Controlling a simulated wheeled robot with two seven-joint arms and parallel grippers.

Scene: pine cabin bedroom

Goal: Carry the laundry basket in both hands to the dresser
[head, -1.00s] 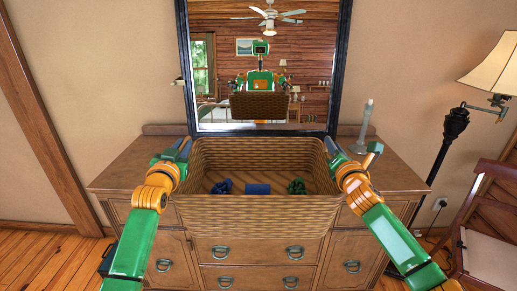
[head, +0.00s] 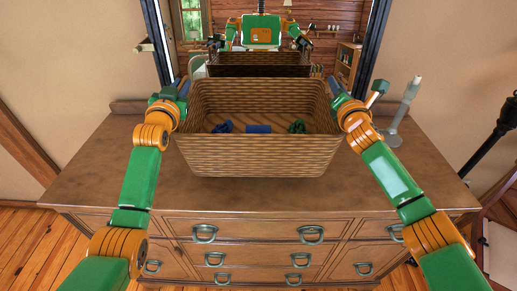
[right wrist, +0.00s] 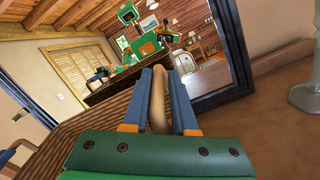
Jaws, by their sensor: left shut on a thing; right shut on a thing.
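The woven laundry basket (head: 258,158) is level over the dresser top (head: 90,180), in front of the mirror; I cannot tell whether it touches the wood. Inside it lie a blue crumpled item (head: 222,127), a blue folded item (head: 258,129) and a green crumpled item (head: 296,127). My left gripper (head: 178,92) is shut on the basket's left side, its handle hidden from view. My right gripper (head: 343,98) is shut on the right handle (right wrist: 158,102), which shows between its fingers in the right wrist view.
A mirror (head: 200,70) in a dark frame stands behind the basket and reflects me. A glass candlestick (head: 402,110) stands on the dresser at the right. The dresser top is bare at left and in front. A dark lamp post (head: 492,135) and a chair are at far right.

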